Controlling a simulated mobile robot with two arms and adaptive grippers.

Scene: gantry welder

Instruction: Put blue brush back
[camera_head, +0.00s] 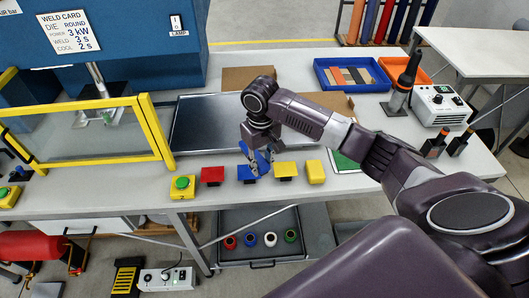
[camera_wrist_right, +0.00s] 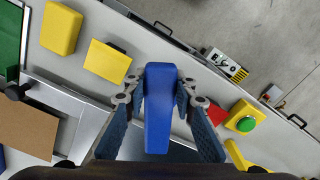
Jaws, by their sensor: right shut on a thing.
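My right gripper (camera_head: 257,165) reaches down at the front edge of the workbench. Its fingers are shut on the blue brush (camera_wrist_right: 158,110), which fills the space between the finger pads in the right wrist view. In the head view the blue brush (camera_head: 246,177) shows partly below the fingers, in a row between a red block (camera_head: 212,175) and a yellow block (camera_head: 285,170). I cannot tell whether it touches the bench. My left gripper is not in view.
A second yellow block (camera_head: 316,172) and a green push button on a yellow box (camera_head: 182,187) flank the row. Behind lies a dark panel (camera_head: 205,125). A yellow-framed guard (camera_head: 150,130) stands left. An open drawer (camera_head: 262,255) below holds several coloured rings.

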